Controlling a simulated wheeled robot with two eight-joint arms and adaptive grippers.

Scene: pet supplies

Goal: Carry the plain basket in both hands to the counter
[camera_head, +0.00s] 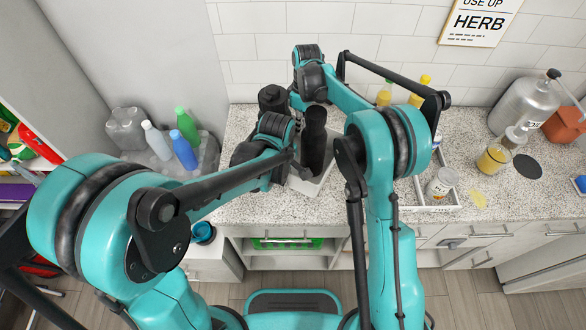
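A plain white basket (304,186) is at the front part of the speckled counter (245,207), in the middle of the camera_head view. My arms hide much of it, and I cannot tell whether it rests on the counter or is held just above it. Dark upright items show in and behind it. My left gripper (292,168) is at the basket's left side; its fingers are mostly hidden. My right gripper (298,101) is behind the basket, largely hidden by its own wrist. I cannot see whether either is closed on the rim.
A grey tray (207,160) with several bottles stands at the left. A white tray (440,207) with a jar (440,184) is at the right. Yellow bottles (384,94) stand behind. A steel dispenser (524,103) and a glass of yellow liquid (493,159) are further right.

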